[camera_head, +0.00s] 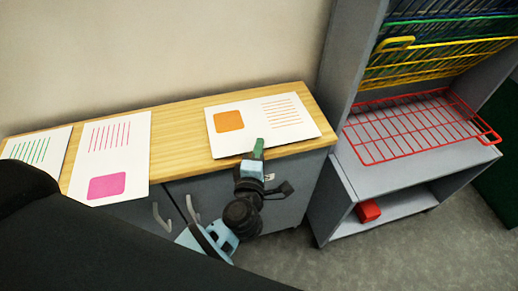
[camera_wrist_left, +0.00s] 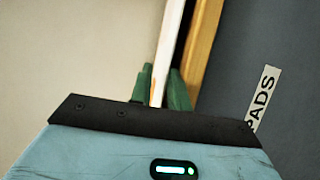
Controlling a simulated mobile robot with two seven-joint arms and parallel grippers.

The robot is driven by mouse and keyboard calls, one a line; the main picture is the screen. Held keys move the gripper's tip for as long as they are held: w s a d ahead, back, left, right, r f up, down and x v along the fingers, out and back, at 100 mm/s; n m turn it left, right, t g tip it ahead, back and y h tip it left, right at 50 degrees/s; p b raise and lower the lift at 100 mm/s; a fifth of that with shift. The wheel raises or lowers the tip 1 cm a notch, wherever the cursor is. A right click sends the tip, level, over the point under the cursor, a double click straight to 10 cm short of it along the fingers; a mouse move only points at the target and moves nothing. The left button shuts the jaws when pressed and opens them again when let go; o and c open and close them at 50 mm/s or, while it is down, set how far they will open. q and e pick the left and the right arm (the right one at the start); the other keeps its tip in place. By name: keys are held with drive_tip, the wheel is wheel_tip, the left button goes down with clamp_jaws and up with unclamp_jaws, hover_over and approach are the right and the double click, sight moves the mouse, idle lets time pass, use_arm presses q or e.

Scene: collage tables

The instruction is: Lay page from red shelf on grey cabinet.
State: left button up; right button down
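A white page (camera_head: 283,107) with an orange square and orange lines lies over the right end of the wooden top of the grey cabinet (camera_head: 290,194). My left gripper (camera_head: 258,148) is at the page's front edge. In the left wrist view its green fingers (camera_wrist_left: 161,88) stand on both sides of the page (camera_wrist_left: 168,45) and look closed on it. A thin dark gap shows there between the page and the wooden top (camera_wrist_left: 202,45). The red wire shelf (camera_head: 418,125) on the right is empty. My right gripper is not in view.
A page with a pink square (camera_head: 120,150) and one with green lines (camera_head: 38,147) lie farther left on the top. Bare wood lies between the pink and orange pages. Yellow (camera_head: 440,62) and green wire shelves are above the red one. A red box (camera_head: 368,211) sits below.

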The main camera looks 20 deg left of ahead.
use_arm(q)
wheel_tip(320, 180, down, 2)
drive_tip(key=shift+s, duration=0.15)
drive_tip(key=c, duration=0.3)
drive_tip(key=shift+s+f+b, duration=0.1)
drive_tip(key=shift+f+b, duration=0.15)
drive_tip(key=shift+b, duration=0.15)
drive_tip(key=shift+c, duration=0.3)
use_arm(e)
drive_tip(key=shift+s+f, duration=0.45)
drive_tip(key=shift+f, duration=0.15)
use_arm(q)
drive_tip(key=shift+f, duration=0.1)
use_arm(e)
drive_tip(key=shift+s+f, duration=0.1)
use_arm(q)
drive_tip(key=shift+s+d, duration=0.2)
drive_tip(key=shift+s+d+f, duration=0.15)
drive_tip(key=shift+s+d, duration=0.7)
drive_tip(key=shift+s, duration=0.25)
drive_tip(key=o, duration=1.2)
drive_tip(key=s, duration=0.1)
drive_tip(key=s+d, duration=0.2)
drive_tip(key=shift+s+d+r, duration=0.2)
drive_tip(key=shift+r, duration=0.1)
drive_tip(key=shift+s+d+r, duration=0.15)
drive_tip(key=shift+s+d, duration=0.15)
drive_tip(key=shift+s, duration=0.2)
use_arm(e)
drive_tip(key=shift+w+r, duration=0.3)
